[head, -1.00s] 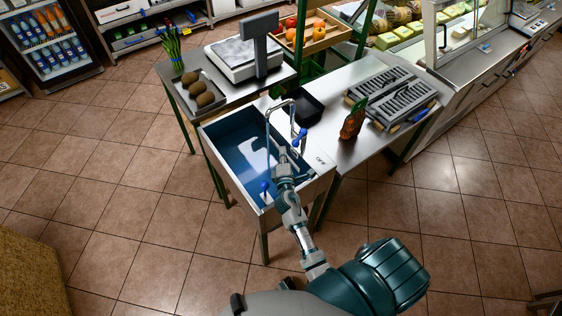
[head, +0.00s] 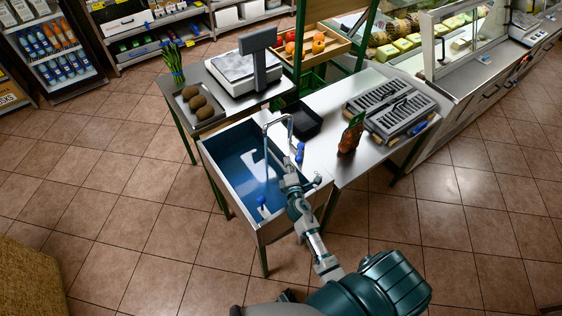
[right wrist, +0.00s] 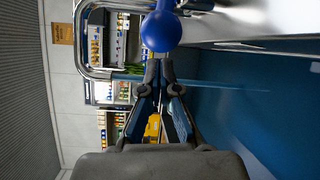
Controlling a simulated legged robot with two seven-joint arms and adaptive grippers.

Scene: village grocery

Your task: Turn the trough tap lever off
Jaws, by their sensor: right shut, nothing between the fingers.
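The chrome tap (head: 266,140) arches over the blue trough (head: 203,152). A blue lever knob (head: 299,152) is at its right side in the head view. My right gripper (head: 287,166) is just below and left of that knob, over the trough's right side. In the right wrist view its fingers (right wrist: 159,66) are together and empty. A round blue knob (right wrist: 161,31) is just beyond the fingertips there; I cannot tell if they touch. My left gripper is not in view.
A scale (head: 229,67) and a tray of brown fruit (head: 201,108) stand behind the trough. A black bin (head: 302,122), an orange-brown packet (head: 350,135) and a grey grill-like unit (head: 391,105) are on the right counter. The floor around the trough is clear.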

